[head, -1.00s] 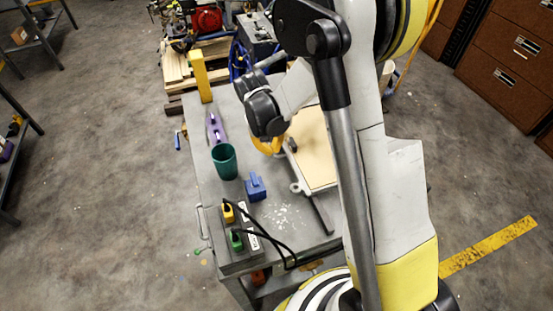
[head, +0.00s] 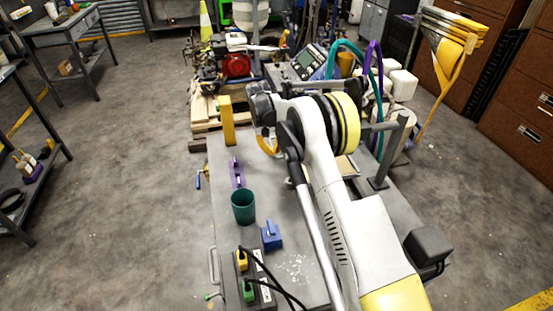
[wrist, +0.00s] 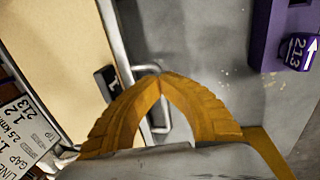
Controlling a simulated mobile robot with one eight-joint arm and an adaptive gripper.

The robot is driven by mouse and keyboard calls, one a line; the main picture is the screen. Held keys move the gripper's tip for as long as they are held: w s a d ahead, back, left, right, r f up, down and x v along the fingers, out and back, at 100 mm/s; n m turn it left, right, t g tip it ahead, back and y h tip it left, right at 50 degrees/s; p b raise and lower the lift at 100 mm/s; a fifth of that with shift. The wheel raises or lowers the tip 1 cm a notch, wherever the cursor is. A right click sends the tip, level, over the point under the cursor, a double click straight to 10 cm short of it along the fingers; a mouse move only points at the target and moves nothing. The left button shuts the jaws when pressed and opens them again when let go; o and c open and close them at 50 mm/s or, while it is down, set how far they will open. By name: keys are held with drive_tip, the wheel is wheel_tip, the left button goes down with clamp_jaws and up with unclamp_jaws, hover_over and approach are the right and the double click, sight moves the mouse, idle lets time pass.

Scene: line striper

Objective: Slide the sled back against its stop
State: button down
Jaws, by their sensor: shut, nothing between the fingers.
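No part is clearly marked as the sled. A tan board with a grey metal edge (wrist: 62,50) fills the left of the wrist view. In the head view my arm hides most of it. A small dark block (wrist: 106,83) sits at its edge, beside a bent metal loop (wrist: 158,122) partly behind my fingers. My gripper (wrist: 160,78) is shut and empty, its yellow fingertips meeting over the loop area; I cannot tell if they touch anything. In the head view the gripper (head: 266,142) is over the far part of the bench.
A purple fixture (head: 237,174), marked 213 with an arrow in the wrist view (wrist: 298,52), stands left of my gripper. A yellow post (head: 227,120), green cup (head: 243,207), blue block (head: 271,237) and cabled power strip (head: 260,271) share the grey bench (head: 222,205).

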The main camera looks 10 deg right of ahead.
drive_tip(key=c, duration=2.1)
unclamp_jaws()
drive_tip(key=shift+w, duration=0.4)
drive_tip(key=shift+c, duration=0.2)
drive_tip(key=o, duration=0.6)
drive_tip(key=shift+o, duration=0.2)
wheel_tip(320, 180, up, 12)
drive_tip(key=a, duration=0.2)
